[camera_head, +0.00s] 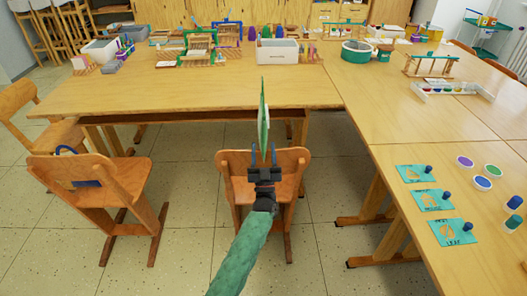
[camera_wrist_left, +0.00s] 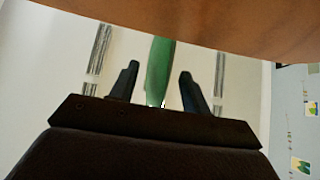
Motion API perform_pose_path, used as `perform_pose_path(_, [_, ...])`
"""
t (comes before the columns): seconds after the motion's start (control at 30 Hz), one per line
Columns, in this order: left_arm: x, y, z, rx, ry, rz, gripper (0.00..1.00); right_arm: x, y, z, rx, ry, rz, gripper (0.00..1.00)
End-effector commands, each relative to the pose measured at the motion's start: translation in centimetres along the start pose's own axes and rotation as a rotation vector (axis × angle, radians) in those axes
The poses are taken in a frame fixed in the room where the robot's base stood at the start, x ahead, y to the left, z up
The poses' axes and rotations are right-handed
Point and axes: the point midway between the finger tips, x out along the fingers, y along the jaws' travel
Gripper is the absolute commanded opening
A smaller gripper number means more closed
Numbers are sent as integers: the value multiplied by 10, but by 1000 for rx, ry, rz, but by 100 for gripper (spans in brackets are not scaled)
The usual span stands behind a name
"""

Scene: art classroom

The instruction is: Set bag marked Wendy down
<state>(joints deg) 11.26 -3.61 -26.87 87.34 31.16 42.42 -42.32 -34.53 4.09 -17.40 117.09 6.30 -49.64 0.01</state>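A green and white bag (camera_head: 264,115) shows nearly edge-on in the head view, upright and thin, in front of the table and above the middle chair. No name can be read on it from this side. My left gripper (camera_head: 264,153) is at its lower end, with one finger on each side. In the left wrist view the green strip of the bag (camera_wrist_left: 160,72) lies between the two fingers (camera_wrist_left: 158,82), with a gap visible on both sides. What supports the bag is hidden. My right gripper is not in view.
The middle chair (camera_head: 293,165) stands right behind my gripper. A left chair (camera_head: 100,178) has a blue thing with a handle at its backrest. The wooden table (camera_head: 190,90) has a clear front; trays and craft things (camera_head: 277,52) stand at its back. Teal cards (camera_head: 432,200) lie right.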

Motion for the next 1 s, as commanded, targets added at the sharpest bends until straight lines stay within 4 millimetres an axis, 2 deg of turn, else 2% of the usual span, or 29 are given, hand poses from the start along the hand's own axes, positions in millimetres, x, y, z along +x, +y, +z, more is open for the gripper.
perform_pose_path(0.2, [3,0,-3,-1,0,0,47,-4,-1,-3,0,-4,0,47])
perform_pose_path(0.4, [-31,0,0,0,-4,0,47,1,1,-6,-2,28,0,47])
perform_pose_path(0.5, [-51,0,0,0,-3,0,47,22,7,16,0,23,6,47])
perform_pose_path(0.7, [-88,0,0,1,-2,0,47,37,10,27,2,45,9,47])
perform_pose_path(0.83, [-105,0,-1,-1,-2,0,47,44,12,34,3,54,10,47])
perform_pose_path(1.0, [-116,0,-2,0,0,0,47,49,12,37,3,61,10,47])
